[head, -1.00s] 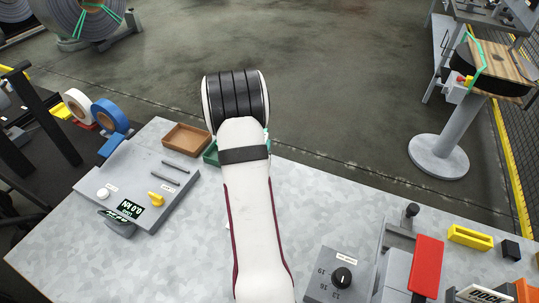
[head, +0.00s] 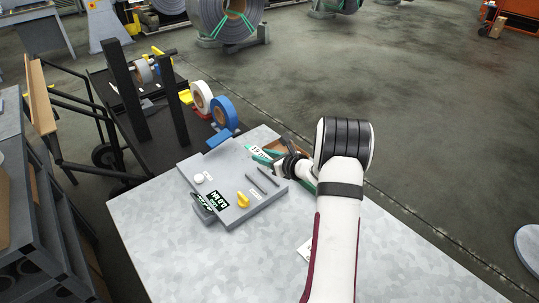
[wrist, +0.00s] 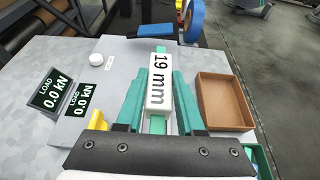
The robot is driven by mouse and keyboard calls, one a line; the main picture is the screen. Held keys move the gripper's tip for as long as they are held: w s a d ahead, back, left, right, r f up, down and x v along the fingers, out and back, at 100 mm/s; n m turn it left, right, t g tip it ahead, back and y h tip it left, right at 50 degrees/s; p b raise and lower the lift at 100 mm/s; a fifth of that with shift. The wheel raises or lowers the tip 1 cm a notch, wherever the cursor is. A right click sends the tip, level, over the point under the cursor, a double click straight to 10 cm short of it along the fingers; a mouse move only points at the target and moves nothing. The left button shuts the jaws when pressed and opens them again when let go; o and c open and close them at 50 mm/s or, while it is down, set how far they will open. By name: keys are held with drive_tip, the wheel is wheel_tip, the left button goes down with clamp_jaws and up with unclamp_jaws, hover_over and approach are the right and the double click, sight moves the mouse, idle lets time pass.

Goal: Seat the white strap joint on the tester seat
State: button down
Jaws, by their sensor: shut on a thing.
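The white strap joint (wrist: 160,85) is a white block marked "19 mm", with green strap showing at its ends. My gripper (wrist: 162,92) is shut on it, with one teal finger along each side. In the head view the joint (head: 259,153) shows at the tip of my gripper (head: 272,160), by the back right edge of the grey tester (head: 215,175). Two dark bars (head: 262,180) lie on the tester's right part; I cannot tell whether they are the seat. The joint looks held above the tester. The tester's displays (wrist: 75,100) read 0.0 kN.
A brown tray (wrist: 222,102) stands right of the gripper, with a green tray (wrist: 262,160) nearer. A yellow lever (head: 243,200) and white button (head: 199,178) sit on the tester. Blue tape (head: 224,113) stands behind it. The front bench top (head: 200,265) is mostly clear.

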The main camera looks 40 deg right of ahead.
hover_over(265, 184)
drive_tip(key=shift+f, duration=3)
drive_tip(key=shift+f, duration=0.1)
drive_tip(key=shift+f, duration=0.8)
drive_tip(key=shift+f, duration=0.55)
drive_tip(key=shift+c, duration=2.2)
unclamp_jaws()
